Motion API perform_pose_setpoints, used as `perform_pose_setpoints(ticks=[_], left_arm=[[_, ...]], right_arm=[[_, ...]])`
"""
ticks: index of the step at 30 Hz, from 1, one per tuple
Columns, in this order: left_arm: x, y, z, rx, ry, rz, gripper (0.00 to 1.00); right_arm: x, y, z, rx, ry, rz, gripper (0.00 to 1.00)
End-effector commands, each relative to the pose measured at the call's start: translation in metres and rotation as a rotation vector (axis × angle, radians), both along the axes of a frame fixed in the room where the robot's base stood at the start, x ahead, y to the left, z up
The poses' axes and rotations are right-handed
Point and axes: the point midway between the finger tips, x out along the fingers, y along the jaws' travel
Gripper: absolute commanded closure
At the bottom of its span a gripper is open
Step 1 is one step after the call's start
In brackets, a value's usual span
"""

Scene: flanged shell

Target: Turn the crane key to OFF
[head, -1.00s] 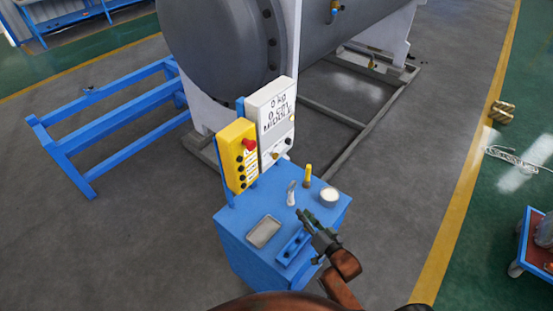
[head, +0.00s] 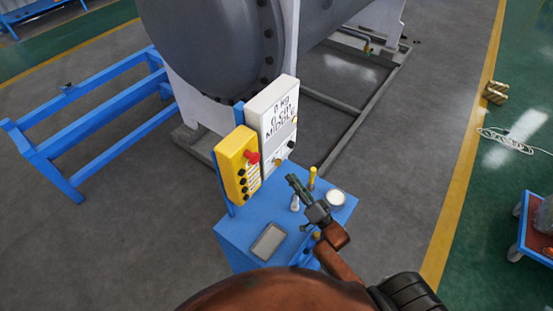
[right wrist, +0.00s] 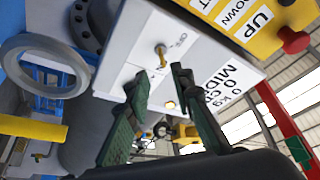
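The white control box (head: 277,112) stands upright at the back of the blue cabinet and reads "0 kg", "0 cm", "MIDDLE". A brass key (head: 278,162) sits low on its face. In the right wrist view the key (right wrist: 161,56) protrudes near a small "OFF" label, beyond the fingertips. I cannot tell for sure which mark it points to. My right gripper (head: 291,181) is above the cabinet top, in front of the box and apart from it. In the right wrist view its two green fingers (right wrist: 158,78) are spread with nothing between them. My left gripper is not in view.
A yellow button box (head: 237,160) with a red button stands left of the white box. On the blue cabinet (head: 238,243) are a grey tray (head: 268,241), a white-topped round container (head: 335,197), a yellow-handled item (head: 312,178) and a small pale bottle (head: 295,203). A large grey tank stands behind.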

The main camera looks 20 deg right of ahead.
Motion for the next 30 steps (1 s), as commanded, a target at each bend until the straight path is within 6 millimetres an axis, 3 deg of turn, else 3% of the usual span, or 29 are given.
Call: perform_pose_setpoints(ticks=[6, 11, 16, 23, 26, 30], left_arm=[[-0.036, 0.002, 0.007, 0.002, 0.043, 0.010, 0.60], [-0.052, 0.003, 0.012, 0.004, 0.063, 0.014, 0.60], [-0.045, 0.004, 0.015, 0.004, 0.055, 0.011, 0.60], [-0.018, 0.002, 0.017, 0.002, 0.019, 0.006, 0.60], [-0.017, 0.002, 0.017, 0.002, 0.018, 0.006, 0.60], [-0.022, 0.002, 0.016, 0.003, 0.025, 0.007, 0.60]], right_arm=[[0.033, 0.014, 0.012, 0.000, -0.002, 0.013, 0.78], [0.056, 0.021, 0.018, 0.001, -0.002, 0.015, 0.78], [0.070, 0.024, 0.020, 0.000, -0.001, 0.013, 0.78], [0.073, 0.023, 0.020, 0.000, 0.000, 0.011, 0.78], [0.072, 0.023, 0.020, -0.001, 0.000, 0.009, 0.78], [0.072, 0.023, 0.020, -0.001, 0.000, 0.009, 0.88]])
